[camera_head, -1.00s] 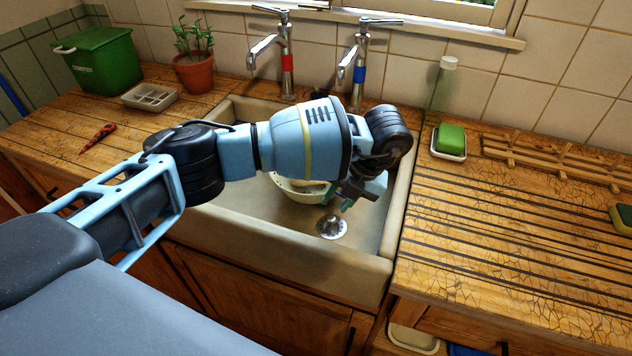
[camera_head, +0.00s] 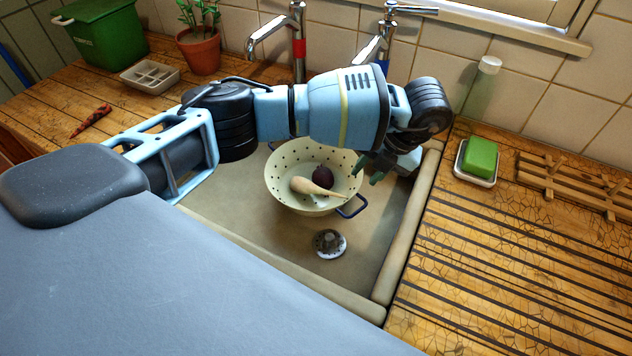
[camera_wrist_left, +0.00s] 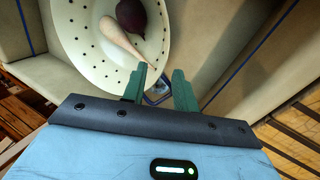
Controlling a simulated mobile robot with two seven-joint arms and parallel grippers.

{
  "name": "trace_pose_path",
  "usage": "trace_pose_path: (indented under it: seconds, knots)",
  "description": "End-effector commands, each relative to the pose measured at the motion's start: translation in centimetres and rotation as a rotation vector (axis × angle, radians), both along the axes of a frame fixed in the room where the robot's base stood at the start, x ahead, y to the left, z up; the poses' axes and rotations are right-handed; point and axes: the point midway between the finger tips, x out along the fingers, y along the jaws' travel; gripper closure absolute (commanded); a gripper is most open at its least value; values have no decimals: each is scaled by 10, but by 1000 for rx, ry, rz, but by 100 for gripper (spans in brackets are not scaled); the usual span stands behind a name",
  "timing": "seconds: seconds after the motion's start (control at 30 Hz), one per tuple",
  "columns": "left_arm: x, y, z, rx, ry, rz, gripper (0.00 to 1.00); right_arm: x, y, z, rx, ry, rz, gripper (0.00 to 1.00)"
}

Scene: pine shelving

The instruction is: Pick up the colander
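The cream colander (camera_head: 283,192) stands upright in the sink, with dark holes and a blue loop handle (camera_head: 352,208) on its near right side. A pale root vegetable (camera_head: 312,186) and a dark beet (camera_head: 323,176) lie in it. My left gripper (camera_head: 371,166) is over the right side of the sink, beside the rim and apart from the colander. In the left wrist view the gripper (camera_wrist_left: 158,76) has its two green fingers apart and empty. The colander's wall (camera_wrist_left: 88,50) is at upper left there, and a blue handle (camera_wrist_left: 158,91) shows between the fingers. My right gripper is out of view.
The sink's right wall (camera_head: 408,235) is close to my left gripper. Two taps stand behind, one red-banded (camera_head: 298,48), one blue-banded (camera_head: 383,66). A green soap (camera_head: 480,156) in a dish and a clear bottle (camera_head: 481,90) stand right. The drain (camera_head: 329,243) is clear.

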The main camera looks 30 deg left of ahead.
Motion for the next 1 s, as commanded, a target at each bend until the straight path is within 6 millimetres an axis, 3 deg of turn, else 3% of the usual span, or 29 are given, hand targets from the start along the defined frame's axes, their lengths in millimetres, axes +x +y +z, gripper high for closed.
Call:
trace_pose_path:
  seconds: [0.2, 0.47, 0.8, 1.0]
  knots:
    - [-2, 8, -20, 1, 3, 1, 71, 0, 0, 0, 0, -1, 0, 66]
    - [-2, 10, -27, 1, 1, 1, 71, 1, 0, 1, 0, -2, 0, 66]
    - [-7, 25, -67, 2, 2, 2, 71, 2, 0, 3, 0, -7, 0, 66]
    - [-6, 26, -70, 0, 0, 0, 71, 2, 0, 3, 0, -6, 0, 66]
